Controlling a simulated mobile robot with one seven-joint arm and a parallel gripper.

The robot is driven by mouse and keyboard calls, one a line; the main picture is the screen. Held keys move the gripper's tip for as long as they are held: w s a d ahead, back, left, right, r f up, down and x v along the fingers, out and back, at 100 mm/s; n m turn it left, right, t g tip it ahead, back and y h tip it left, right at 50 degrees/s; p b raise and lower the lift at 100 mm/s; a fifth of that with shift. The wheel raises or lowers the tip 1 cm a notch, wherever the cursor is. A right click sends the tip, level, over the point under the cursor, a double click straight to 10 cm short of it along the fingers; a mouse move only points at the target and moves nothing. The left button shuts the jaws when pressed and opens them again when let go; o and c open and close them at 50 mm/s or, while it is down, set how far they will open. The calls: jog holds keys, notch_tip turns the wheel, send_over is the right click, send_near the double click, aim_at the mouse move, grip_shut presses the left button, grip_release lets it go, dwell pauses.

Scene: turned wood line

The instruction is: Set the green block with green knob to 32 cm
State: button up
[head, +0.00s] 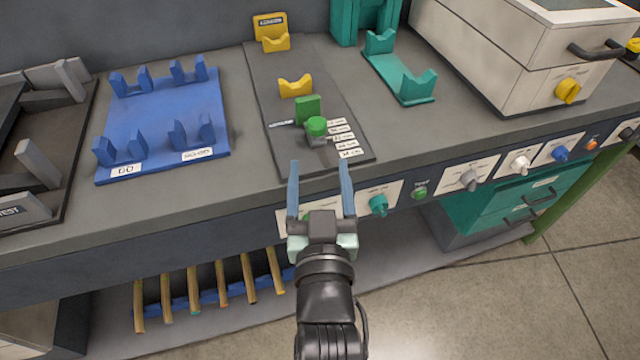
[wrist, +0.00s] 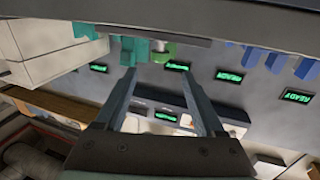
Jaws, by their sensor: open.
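The green block (head: 307,108) stands upright on a dark grey board (head: 270,88), between a yellow cradle and the board's front end. Its round green knob (head: 316,127) sits just in front of it, on a small grey base. White labels in cm (head: 341,134) run along the right of the knob; most are too small to read. My gripper (head: 320,168) is open and empty, its two blue-grey fingers in front of the board's near edge, apart from the knob. In the wrist view the fingers (wrist: 162,75) are spread, with a green piece beyond them that I cannot identify surely.
A blue cradle tray (head: 160,125) lies left of the board and a teal cradle (head: 400,78) right. A yellow cradle (head: 295,87) stands behind the block. Knobs, including a teal one (head: 378,205), protrude from the bench front. A white machine (head: 520,50) stands at right.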

jog(key=shift+s, duration=1.2)
